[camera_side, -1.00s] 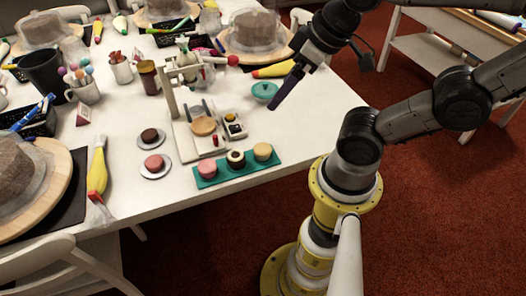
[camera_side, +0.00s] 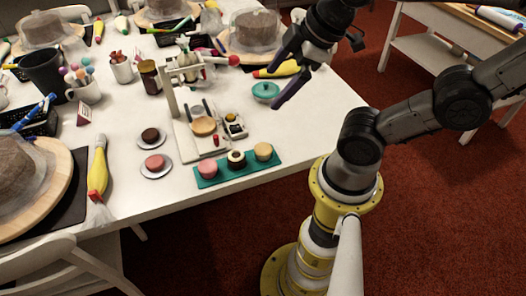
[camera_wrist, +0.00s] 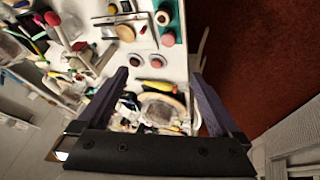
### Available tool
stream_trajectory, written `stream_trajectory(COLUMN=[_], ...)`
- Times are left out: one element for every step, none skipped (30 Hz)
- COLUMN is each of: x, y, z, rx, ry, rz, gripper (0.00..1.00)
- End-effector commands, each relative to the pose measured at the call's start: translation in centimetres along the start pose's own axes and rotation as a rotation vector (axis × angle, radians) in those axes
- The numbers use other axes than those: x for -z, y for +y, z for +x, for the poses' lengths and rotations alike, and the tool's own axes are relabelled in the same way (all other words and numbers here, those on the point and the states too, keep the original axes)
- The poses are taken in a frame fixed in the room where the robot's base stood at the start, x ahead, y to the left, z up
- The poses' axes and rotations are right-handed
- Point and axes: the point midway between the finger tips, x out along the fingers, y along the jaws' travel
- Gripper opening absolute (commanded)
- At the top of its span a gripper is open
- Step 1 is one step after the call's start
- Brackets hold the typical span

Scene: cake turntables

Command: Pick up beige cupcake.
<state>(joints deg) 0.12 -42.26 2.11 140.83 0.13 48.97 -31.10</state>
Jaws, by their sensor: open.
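The beige cupcake (camera_side: 263,151) sits at the right end of a teal tray (camera_side: 222,178) near the table's front edge. A dark-and-white cupcake (camera_side: 236,159) is beside it and a pink cupcake (camera_side: 207,169) is at the left end. My gripper (camera_side: 276,86) is open and empty, high above the table's right side, well apart from the tray. In the wrist view, the open fingers (camera_wrist: 160,74) have nothing between them. That view shows the pink cupcake (camera_wrist: 168,38) and the dark-and-white one (camera_wrist: 162,18); I cannot make out the beige one there.
A white stand (camera_side: 172,105) with a tan round top (camera_side: 204,126) is behind the tray. A teal lidded dish (camera_side: 265,91) lies below my gripper. Two small plates with cakes (camera_side: 155,165) are left of the tray. The floor in front is clear.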

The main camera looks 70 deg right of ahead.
Motion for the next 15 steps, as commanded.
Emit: stream_trajectory(x=[0.3,0.5,0.8,0.9,1.0,1.1,1.2,1.1,1.1,1.0,0.8,0.5,0.2,-0.2,-0.8], y=[0.4,0.6,0.9,1.2,1.5,1.9,2.2,2.5,3.0,3.3,3.6,4.1,4.4,4.7,5.1], z=[0.5,0.8,1.3,1.7,2.1,2.9,3.4,4.0,4.9,5.6,6.4,7.5,8.3,9.3,10.5], rx=[0.003,0.006,0.011,0.016,0.021,0.034,0.042,0.055,0.073,0.091,0.109,0.136,0.161,0.188,0.226], ry=[-0.011,-0.018,-0.029,-0.039,-0.048,-0.064,-0.074,-0.088,-0.104,-0.117,-0.129,-0.145,-0.157,-0.169,-0.183], rz=[-0.101,-0.167,-0.255,-0.319,-0.383,-0.467,-0.529,-0.589,-0.669,-0.728,-0.784,-0.857,-0.908,-0.954,-1.010], gripper=[1.00,1.00,1.00,1.00,1.00,1.00,1.00,1.00,1.00,1.00,1.00,1.00,1.00,1.00,1.00])
